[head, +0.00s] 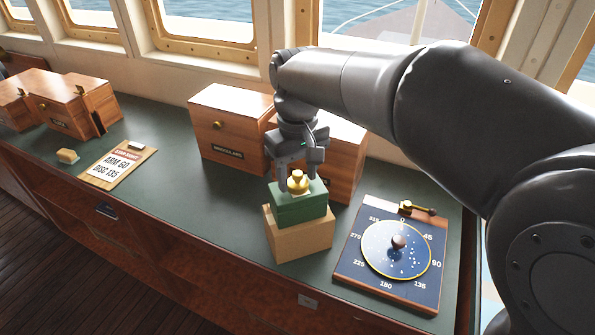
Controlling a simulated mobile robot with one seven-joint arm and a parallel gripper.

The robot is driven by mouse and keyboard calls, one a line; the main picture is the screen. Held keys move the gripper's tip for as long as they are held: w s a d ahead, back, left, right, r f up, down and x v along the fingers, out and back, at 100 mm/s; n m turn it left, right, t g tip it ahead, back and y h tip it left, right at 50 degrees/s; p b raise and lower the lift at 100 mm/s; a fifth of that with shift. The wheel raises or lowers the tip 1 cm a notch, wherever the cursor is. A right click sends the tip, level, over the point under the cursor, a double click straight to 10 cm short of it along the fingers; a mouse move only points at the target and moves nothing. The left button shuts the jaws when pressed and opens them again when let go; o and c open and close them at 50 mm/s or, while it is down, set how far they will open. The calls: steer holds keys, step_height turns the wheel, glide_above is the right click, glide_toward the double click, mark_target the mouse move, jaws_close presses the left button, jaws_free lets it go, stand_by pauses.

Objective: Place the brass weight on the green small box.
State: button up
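The brass weight (298,183) is a small gold-coloured piece with a knob on top. It shows at the top of the green small box (301,211); I cannot tell whether it rests there or is held just above it. The green box sits on a larger tan box (299,238). My gripper (299,179) points down over the green box, with its fingers on either side of the weight. Whether the fingers press on the weight or stand slightly apart from it is not clear.
A wooden binoculars box (228,132) and another wooden box (342,160) stand close behind. A blue dial board (352,262) lies to the right. A clipboard (104,179) and a small yellowish block (68,156) lie left. The green counter (190,200) between is clear.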

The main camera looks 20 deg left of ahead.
mark_target(297, 173)
steer(key=shift+o, duration=1)
step_height(297, 173, up, 12)
steer(key=shift+r, duration=0.15)
